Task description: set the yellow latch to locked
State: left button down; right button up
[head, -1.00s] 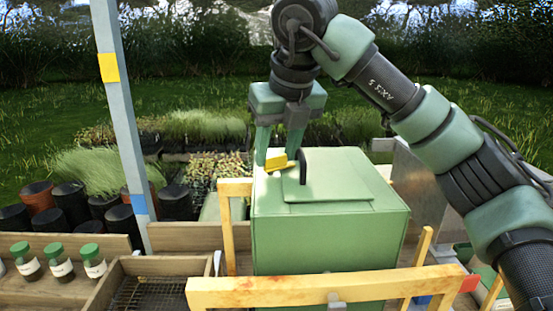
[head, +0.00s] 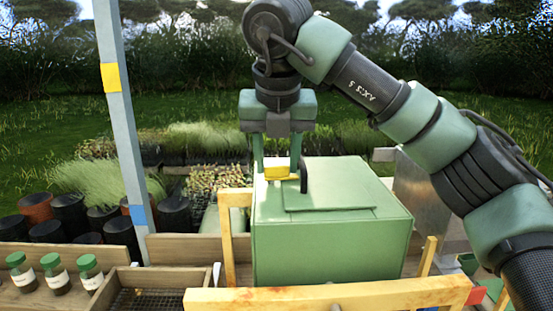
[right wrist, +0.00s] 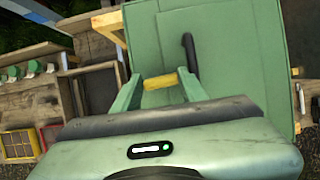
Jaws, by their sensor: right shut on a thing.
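The green box (head: 330,245) stands in the middle of the head view, with a raised lid panel and a dark curved handle (head: 304,175) on top. The yellow latch (head: 277,173) is at the left part of the box top, left of the handle. My right gripper (head: 277,168) points down and is shut on the latch, one finger at each end. In the right wrist view the latch (right wrist: 160,81) spans the gap between the fingers, with the handle (right wrist: 189,52) close by. My left gripper is not in view.
A wooden frame (head: 330,296) stands close around the box. Several green-capped jars (head: 55,272) and a mesh-bottomed tray (head: 145,300) are at the left. A grey post (head: 122,130) rises left of the box. Potted plants lie behind.

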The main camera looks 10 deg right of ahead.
jog(key=shift+f, duration=0.2)
jog(key=o, duration=1.4)
jog(key=shift+s, duration=0.1)
jog(key=shift+c, duration=0.2)
jog(key=shift+r, duration=0.1)
jog(key=shift+r, duration=0.15)
